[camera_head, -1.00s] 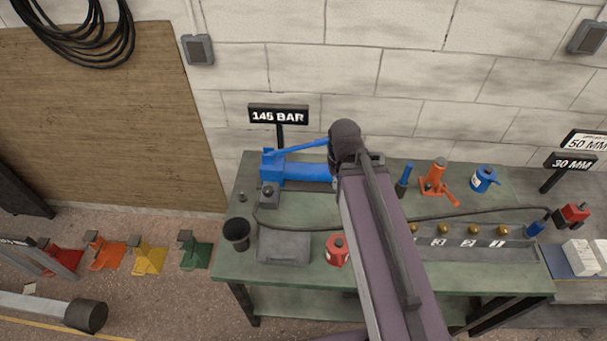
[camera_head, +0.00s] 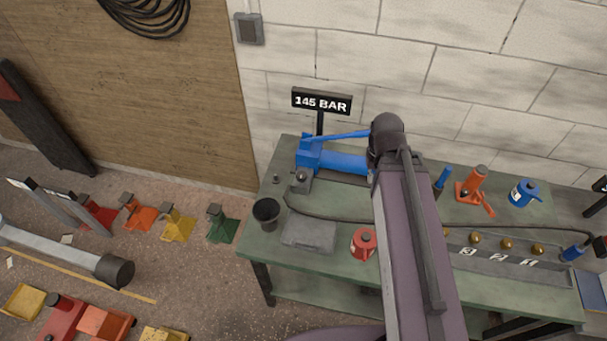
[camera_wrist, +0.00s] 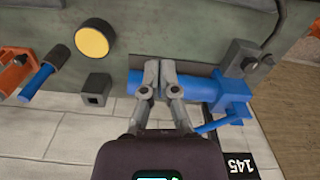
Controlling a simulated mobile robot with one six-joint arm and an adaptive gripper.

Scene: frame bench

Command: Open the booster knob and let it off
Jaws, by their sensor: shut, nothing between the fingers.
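A blue hand pump (camera_head: 340,164) with a long blue lever (camera_head: 345,134) lies on the bench. It also shows in the wrist view (camera_wrist: 205,88). At its left end in the head view, a grey block carries a small dark round knob (camera_head: 302,176). That block and knob (camera_wrist: 249,63) are right of my gripper in the wrist view. No label tells whether this is the booster knob. My gripper (camera_wrist: 153,78) is shut and empty, its tips over the pump's blue cylinder. Contact cannot be told. The head view hides my gripper behind my arm. A sign (camera_head: 321,102) reads 145 BAR.
The green bench (camera_head: 270,235) also bears a black cup (camera_head: 266,211), a grey tray (camera_head: 310,234), a red can (camera_head: 363,243), an orange jack (camera_head: 473,186) and a dark hose. A yellow disc (camera_wrist: 95,39) shows in the wrist view. The wall stands close behind.

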